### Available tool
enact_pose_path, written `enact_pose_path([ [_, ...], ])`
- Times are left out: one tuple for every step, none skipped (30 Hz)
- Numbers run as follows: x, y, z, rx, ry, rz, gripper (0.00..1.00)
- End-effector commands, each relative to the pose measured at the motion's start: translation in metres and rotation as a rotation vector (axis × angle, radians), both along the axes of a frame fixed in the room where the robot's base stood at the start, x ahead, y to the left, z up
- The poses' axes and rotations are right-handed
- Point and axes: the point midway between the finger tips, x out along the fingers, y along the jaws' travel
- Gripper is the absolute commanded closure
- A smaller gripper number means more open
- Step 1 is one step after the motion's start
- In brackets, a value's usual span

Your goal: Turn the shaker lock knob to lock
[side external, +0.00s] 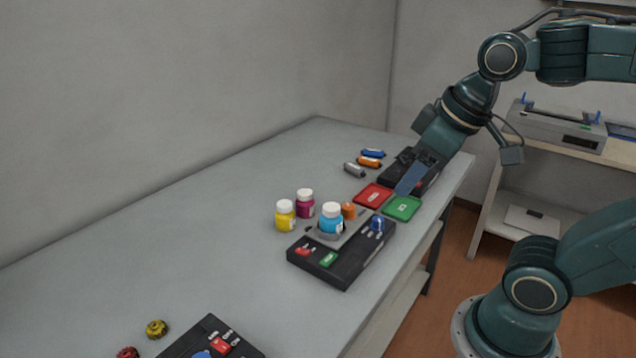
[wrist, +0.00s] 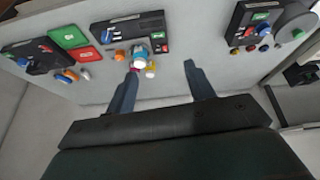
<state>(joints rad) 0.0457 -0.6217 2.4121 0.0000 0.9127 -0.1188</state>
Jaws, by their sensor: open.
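The shaker (side external: 345,268) is a black box near the table's front edge, with red and green buttons and a blue knob (side external: 377,224). A cyan bottle (side external: 331,222) with a white cap stands upright on its grey platform. An orange knob-like piece (side external: 348,210) is beside the bottle. I cannot tell which one is the lock knob, or its setting. In the wrist view the shaker (wrist: 128,27) is beyond my fingers, with the bottle (wrist: 138,60) near the left fingertip. My gripper (wrist: 160,67) is open and empty; in the side view it (side external: 411,179) is behind and right of the shaker.
Yellow (side external: 285,215) and magenta (side external: 305,204) bottles stand left of the shaker. Red (side external: 373,195) and green (side external: 403,207) pads lie behind it. Several small cartridges (side external: 369,162) lie farther back. Another black device (side external: 212,338) is at the near end. The table's left middle is clear.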

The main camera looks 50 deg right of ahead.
Motion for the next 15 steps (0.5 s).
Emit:
enact_pose_path([
  [0.008, -0.003, 0.001, -0.011, 0.019, 0.012, 0.46],
  [0.013, -0.005, 0.002, -0.018, 0.028, 0.021, 0.46],
  [0.020, -0.008, 0.003, -0.028, 0.041, 0.035, 0.46],
  [0.025, -0.010, 0.003, -0.035, 0.052, 0.047, 0.46],
  [0.031, -0.013, 0.004, -0.042, 0.062, 0.058, 0.46],
  [0.038, -0.016, 0.004, -0.050, 0.075, 0.073, 0.46],
  [0.043, -0.019, 0.005, -0.058, 0.084, 0.085, 0.46],
  [0.049, -0.021, 0.004, -0.064, 0.095, 0.097, 0.46],
  [0.056, -0.025, 0.004, -0.072, 0.108, 0.113, 0.46],
  [0.061, -0.028, 0.004, -0.077, 0.119, 0.124, 0.46],
  [0.066, -0.031, 0.003, -0.082, 0.127, 0.137, 0.46],
  [0.074, -0.035, 0.002, -0.089, 0.142, 0.153, 0.46],
  [0.079, -0.039, 0.001, -0.094, 0.152, 0.164, 0.46],
  [0.084, -0.042, 0.000, -0.098, 0.162, 0.176, 0.46],
  [0.091, -0.046, -0.002, -0.103, 0.176, 0.193, 0.46],
])
